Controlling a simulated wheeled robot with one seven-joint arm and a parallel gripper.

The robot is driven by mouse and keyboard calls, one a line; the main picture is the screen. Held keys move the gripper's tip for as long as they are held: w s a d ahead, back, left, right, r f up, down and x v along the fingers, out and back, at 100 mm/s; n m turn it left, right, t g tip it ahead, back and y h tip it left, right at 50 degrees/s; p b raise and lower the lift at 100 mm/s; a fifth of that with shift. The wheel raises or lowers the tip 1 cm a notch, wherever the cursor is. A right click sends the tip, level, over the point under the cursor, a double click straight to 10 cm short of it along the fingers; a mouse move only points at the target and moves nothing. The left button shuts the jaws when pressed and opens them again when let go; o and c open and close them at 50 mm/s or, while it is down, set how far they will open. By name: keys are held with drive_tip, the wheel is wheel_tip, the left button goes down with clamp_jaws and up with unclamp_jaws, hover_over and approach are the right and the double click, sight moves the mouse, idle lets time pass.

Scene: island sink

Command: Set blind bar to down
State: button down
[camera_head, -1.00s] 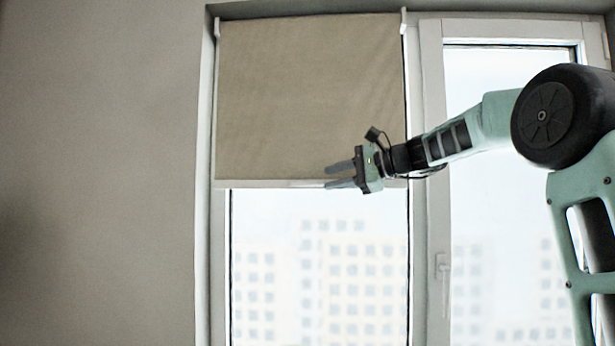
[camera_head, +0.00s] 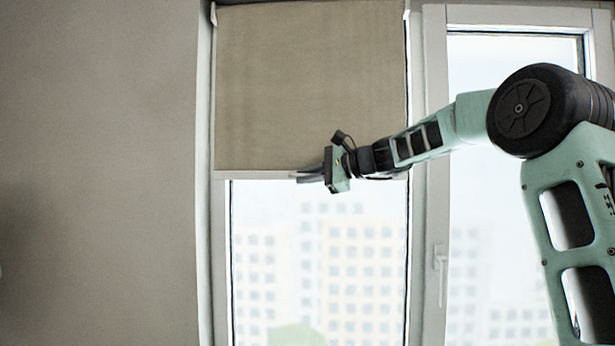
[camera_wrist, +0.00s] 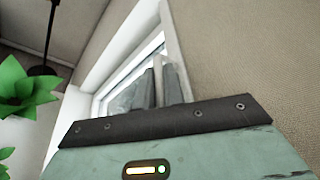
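The beige blind (camera_head: 310,85) covers the upper part of the left window pane in the head view. Its pale blind bar (camera_head: 255,175) runs level along the lower edge, with clear glass below. My gripper (camera_head: 308,177) is at the bar, right of its middle, with the fingers pointing left. The fingers look drawn together on the bar. In the wrist view the two grey fingers (camera_wrist: 160,85) stand close together with a pale strip between them, and the blind fabric (camera_wrist: 245,50) is at right. The exact contact is partly hidden.
A window handle (camera_head: 440,262) sits on the frame right of the blind. A plain wall (camera_head: 100,170) fills the left side. A green-leaved plant (camera_wrist: 25,90) shows at left in the wrist view. The space before the glass below the bar looks clear.

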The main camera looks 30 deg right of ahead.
wheel_tip(320, 180, down, 58)
drive_tip(key=b, duration=5.3)
drive_tip(key=shift+b, duration=0.35)
drive_tip(key=c, duration=1.5)
unclamp_jaws()
drive_tip(key=shift+s+d, duration=0.1)
drive_tip(key=p+v, duration=0.2)
drive_tip(key=v, duration=1.5)
drive_tip(key=shift+s, duration=0.1)
